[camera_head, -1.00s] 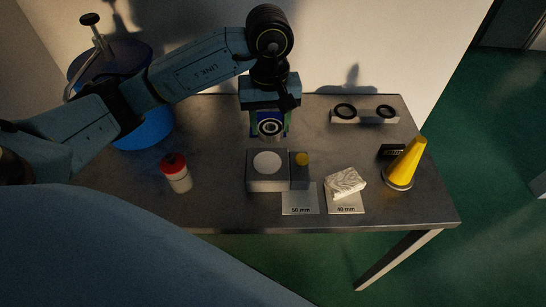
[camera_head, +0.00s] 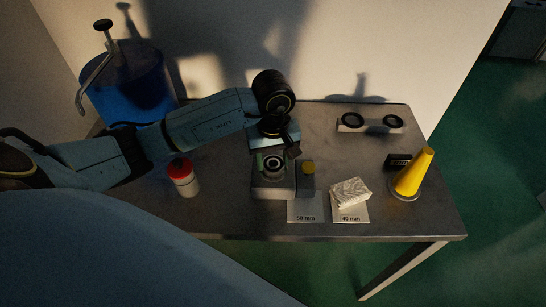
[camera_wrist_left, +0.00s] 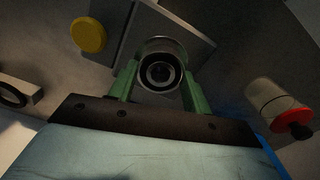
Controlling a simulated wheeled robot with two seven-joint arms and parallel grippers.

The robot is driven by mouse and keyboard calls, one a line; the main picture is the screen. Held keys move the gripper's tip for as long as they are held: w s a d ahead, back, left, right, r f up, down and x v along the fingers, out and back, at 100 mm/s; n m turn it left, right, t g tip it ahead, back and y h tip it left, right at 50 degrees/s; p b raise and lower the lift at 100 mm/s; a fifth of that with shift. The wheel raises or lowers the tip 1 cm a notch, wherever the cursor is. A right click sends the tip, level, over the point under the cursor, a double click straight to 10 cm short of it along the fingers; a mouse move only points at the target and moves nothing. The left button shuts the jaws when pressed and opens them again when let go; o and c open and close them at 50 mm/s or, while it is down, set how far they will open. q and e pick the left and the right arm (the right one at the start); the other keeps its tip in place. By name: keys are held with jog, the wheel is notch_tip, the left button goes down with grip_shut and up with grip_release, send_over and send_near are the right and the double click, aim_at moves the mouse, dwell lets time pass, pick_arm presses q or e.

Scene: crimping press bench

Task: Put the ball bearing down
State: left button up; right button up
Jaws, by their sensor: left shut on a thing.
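My left gripper (camera_head: 272,167) is shut on the ball bearing (camera_head: 273,163), a metal ring with a dark centre. It holds the bearing over the grey block (camera_head: 272,192) of the press. In the left wrist view the bearing (camera_wrist_left: 161,72) sits between the two green fingers, with the block's flat plate (camera_wrist_left: 190,24) behind it. I cannot tell whether the bearing touches the block. The block's pale round spot is hidden under the gripper. A yellow button (camera_head: 308,167) is just right of the block. My right gripper is not in view.
A red-capped bottle (camera_head: 184,180) stands left of the block. Cards marked 50 mm (camera_head: 305,210) and 40 mm (camera_head: 350,215) lie to the right; a crumpled white cloth (camera_head: 350,192) covers part of the latter. A yellow cone (camera_head: 413,172) and a two-ring rack (camera_head: 369,124) stand farther right.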

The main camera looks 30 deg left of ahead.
aim_at(273, 163)
pick_arm(q)
jog(key=o, duration=0.6)
jog(key=shift+f, duration=0.15)
jog(key=o, duration=0.5)
jog(key=shift+r, duration=0.5)
notch_tip(273, 163, up, 12)
jog(key=shift+f, duration=0.25)
jog(key=shift+s+f, duration=0.1)
